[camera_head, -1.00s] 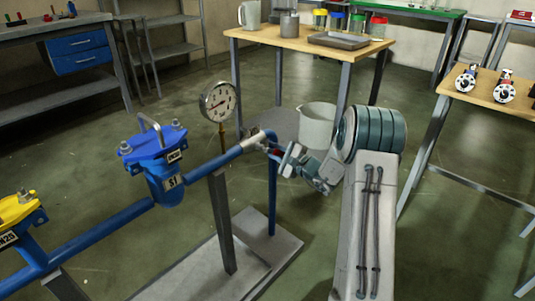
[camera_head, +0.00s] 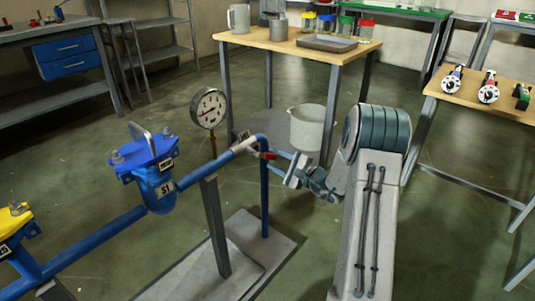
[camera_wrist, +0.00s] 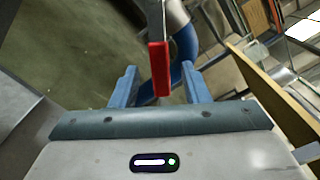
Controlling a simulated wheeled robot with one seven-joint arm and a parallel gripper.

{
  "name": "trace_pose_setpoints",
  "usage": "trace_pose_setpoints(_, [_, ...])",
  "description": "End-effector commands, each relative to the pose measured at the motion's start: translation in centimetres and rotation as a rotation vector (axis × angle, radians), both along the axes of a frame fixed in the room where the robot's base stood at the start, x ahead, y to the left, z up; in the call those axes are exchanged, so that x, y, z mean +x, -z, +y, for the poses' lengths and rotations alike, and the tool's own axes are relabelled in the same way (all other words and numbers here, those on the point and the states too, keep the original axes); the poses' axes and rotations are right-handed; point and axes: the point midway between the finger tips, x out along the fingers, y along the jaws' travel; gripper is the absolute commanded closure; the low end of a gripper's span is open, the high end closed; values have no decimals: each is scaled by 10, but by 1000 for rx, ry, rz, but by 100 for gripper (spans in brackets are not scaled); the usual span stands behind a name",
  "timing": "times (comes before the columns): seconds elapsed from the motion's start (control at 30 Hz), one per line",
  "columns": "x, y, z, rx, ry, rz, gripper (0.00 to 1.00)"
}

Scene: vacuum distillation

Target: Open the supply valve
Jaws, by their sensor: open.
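The supply valve's red handle (camera_head: 268,155) sits on the blue pipe (camera_head: 205,166), near the bend at its right end. In the wrist view the red handle (camera_wrist: 159,68) points down into the gap between my fingers, with the blue pipe behind it. My gripper (camera_wrist: 160,88) is open, one blue finger on each side of the handle and apart from it. In the head view my gripper (camera_head: 278,165) is small beside the handle, at its right, and its fingers are hard to make out.
A pressure gauge (camera_head: 209,108) stands on the pipe left of the valve. The blue strainer (camera_head: 153,166) is further left. A wooden table (camera_head: 290,40) stands behind, with a white bucket (camera_head: 306,127) in front of it. Another table (camera_head: 470,92) is at the right.

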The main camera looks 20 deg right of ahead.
Motion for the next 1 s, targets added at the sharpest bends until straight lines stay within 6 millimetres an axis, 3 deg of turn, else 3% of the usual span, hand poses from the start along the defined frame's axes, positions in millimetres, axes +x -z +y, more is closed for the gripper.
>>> trace_pose_setpoints(0.1, [-24, -3, -19, 0, 5, 3, 58])
trace_pose_setpoints(0.33, [-57, -1, -42, -1, 2, 3, 58])
trace_pose_setpoints(0.77, [-69, 1, -49, -1, 0, 1, 58])
trace_pose_setpoints(0.8, [-69, 1, -49, -1, 0, 1, 61])
trace_pose_setpoints(0.93, [-71, -4, -41, -11, -28, 6, 97])
trace_pose_setpoints(1.0, [-76, -10, -24, -32, -84, 20, 100])
